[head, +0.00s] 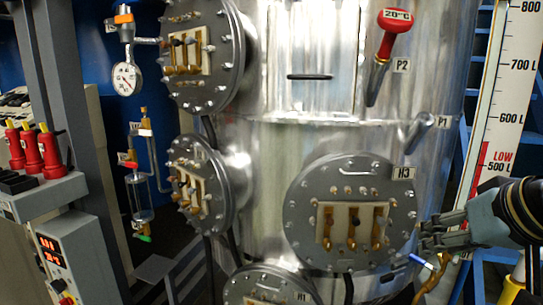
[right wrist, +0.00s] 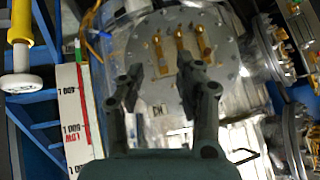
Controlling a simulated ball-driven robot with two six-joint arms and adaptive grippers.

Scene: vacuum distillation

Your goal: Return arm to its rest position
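My right gripper (head: 424,236) comes in from the right edge in the head view, its dark fingers pointing left at the right rim of the round flange labelled H3 (head: 300,222). In the right wrist view the two fingers of the gripper (right wrist: 160,72) stand apart with nothing between them. The H3 flange with its brass terminals (right wrist: 205,42) shows beyond them. I cannot tell whether the fingers touch the flange. My left gripper is not in view.
The shiny metal vessel (head: 262,185) fills the middle, with other bolted flanges (head: 202,95) on it. A litre scale (head: 500,110) stands at the right. A control panel (head: 70,248) and red plugs (head: 30,150) are at the left.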

